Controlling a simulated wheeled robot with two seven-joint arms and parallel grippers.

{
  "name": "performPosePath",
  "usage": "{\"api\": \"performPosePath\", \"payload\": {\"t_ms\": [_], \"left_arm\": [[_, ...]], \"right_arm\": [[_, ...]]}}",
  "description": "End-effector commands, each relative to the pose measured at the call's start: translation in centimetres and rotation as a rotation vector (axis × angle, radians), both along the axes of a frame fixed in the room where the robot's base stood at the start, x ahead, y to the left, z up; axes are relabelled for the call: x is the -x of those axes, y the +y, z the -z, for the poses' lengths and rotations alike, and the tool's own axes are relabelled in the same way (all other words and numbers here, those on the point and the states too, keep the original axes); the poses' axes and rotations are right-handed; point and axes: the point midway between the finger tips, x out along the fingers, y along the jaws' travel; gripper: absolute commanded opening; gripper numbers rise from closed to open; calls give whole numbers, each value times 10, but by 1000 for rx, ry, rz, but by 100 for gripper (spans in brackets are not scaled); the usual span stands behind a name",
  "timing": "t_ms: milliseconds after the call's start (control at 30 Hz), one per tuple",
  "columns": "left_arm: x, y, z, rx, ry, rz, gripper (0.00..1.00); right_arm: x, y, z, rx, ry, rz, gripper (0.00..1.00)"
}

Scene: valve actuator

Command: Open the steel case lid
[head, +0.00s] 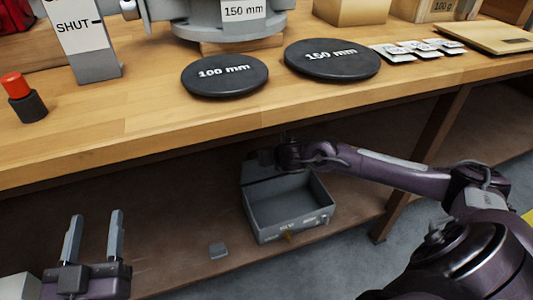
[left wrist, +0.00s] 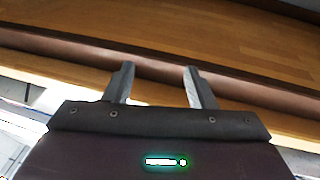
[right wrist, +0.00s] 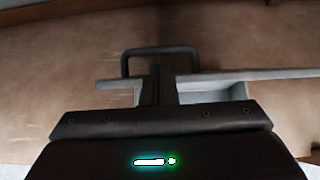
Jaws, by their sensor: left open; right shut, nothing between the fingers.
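The grey steel case (head: 262,225) sits on the shelf under the bench, its inside in plain view and empty. Its lid is swung back from the opening, toward the rear edge, mostly hidden by my right gripper (head: 266,158). That gripper is shut and empty at the case's rear. In the right wrist view its closed fingers (right wrist: 155,85) overlap a thin grey edge (right wrist: 255,75) and a handle loop (right wrist: 160,50); whether they touch is unclear. My left gripper (head: 93,238) is open and empty, left of the case; its fingers also show in the left wrist view (left wrist: 158,85).
The wooden bench top (head: 120,130) overhangs the shelf (head: 150,235). On the bench are two black discs (head: 225,76), a red-capped part (head: 25,100) and a SHUT sign (head: 82,45). A bench leg (head: 400,205) stands to the right.

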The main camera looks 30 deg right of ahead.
Motion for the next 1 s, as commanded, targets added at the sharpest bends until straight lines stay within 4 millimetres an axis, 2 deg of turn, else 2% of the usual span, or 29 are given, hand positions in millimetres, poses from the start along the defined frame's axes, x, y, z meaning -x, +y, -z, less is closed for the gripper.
{"api": "performPosePath", "payload": {"t_ms": [200,400,600,1000], "left_arm": [[8,6,-44,82,-201,-6,51],[19,12,-73,136,-335,-9,51],[24,15,-84,159,-391,-10,51],[24,15,-84,157,-388,-10,51]], "right_arm": [[-15,-3,13,-2,0,1,0],[-24,-5,19,-2,-1,0,0],[-28,-6,22,0,0,-1,0],[-28,-6,21,0,2,0,0]]}}
